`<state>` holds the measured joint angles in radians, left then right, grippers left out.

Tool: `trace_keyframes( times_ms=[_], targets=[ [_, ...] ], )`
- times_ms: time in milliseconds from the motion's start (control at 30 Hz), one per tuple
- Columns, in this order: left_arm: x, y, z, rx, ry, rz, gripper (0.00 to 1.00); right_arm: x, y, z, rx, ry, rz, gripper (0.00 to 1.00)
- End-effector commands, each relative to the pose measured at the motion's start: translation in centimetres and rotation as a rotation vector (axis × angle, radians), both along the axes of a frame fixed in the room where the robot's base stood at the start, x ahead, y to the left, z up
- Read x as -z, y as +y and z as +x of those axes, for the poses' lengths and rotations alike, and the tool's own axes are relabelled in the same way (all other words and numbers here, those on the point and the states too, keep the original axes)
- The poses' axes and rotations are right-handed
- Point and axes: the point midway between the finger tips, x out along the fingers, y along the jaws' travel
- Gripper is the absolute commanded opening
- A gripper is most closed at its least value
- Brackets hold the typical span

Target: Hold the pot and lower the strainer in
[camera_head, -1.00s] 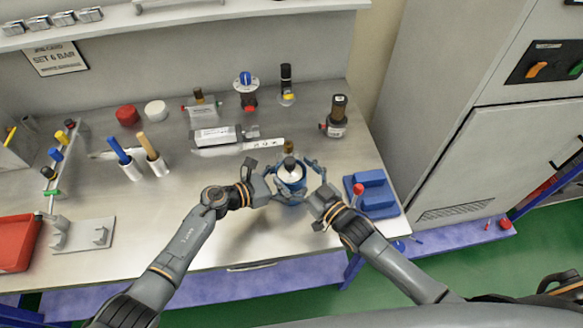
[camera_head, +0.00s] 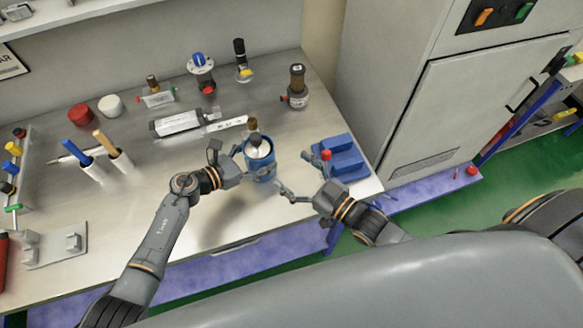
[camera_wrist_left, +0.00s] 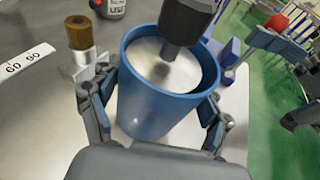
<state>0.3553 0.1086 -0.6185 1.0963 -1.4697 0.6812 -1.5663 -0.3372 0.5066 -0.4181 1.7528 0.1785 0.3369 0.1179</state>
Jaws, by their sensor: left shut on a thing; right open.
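The blue pot (camera_head: 262,173) stands upright on the bench and shows large in the left wrist view (camera_wrist_left: 150,108). The strainer is a white round piece (camera_wrist_left: 178,68) with a dark knob (camera_wrist_left: 187,22) on top. It sits inside the pot, its white face just below the rim. The knob also shows in the head view (camera_head: 254,138). My left gripper (camera_head: 246,166) is shut on the pot, one finger on each side in the wrist view. My right gripper (camera_head: 296,174) is open and empty, just right of the pot and apart from it.
A blue block (camera_head: 338,157) with a red knob (camera_head: 326,154) is right of my right gripper.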

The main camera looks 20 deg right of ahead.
Motion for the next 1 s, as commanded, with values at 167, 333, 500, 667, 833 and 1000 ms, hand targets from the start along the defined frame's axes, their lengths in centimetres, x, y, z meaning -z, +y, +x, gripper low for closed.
trace_keyframes(
  times_ms=[167, 333, 500, 667, 833, 1000],
  targets=[
    [0.8, 0.2, -0.4, 0.003, 0.009, 0.01, 0.5, 0.1, 0.0, 0.0, 0.0, 0.0, 0.0, 0.85],
    [0.8, 0.2, -0.4, 0.003, 0.009, 0.01, 0.5, 0.1, 0.0, 0.0, 0.0, 0.0, 0.001, 0.85],
    [0.6, 0.1, -0.3, 0.001, 0.007, 0.008, 1.0, 0.1, 0.0, 0.0, 0.0, 0.0, 0.001, 0.85],
    [0.3, 0.1, -0.1, 0.0, 0.004, 0.004, 1.0, 0.0, 0.0, 0.0, 0.0, 0.0, 0.001, 0.85],
    [0.2, 0.1, -0.1, 0.0, 0.002, 0.002, 1.0, 0.0, 0.0, 0.0, 0.0, 0.0, 0.001, 0.85],
    [-0.1, 1.3, -0.4, -0.002, 0.0, 0.004, 1.0, 0.0, 0.0, 0.0, 0.0, 0.0, 0.001, 0.85]
  ],
)
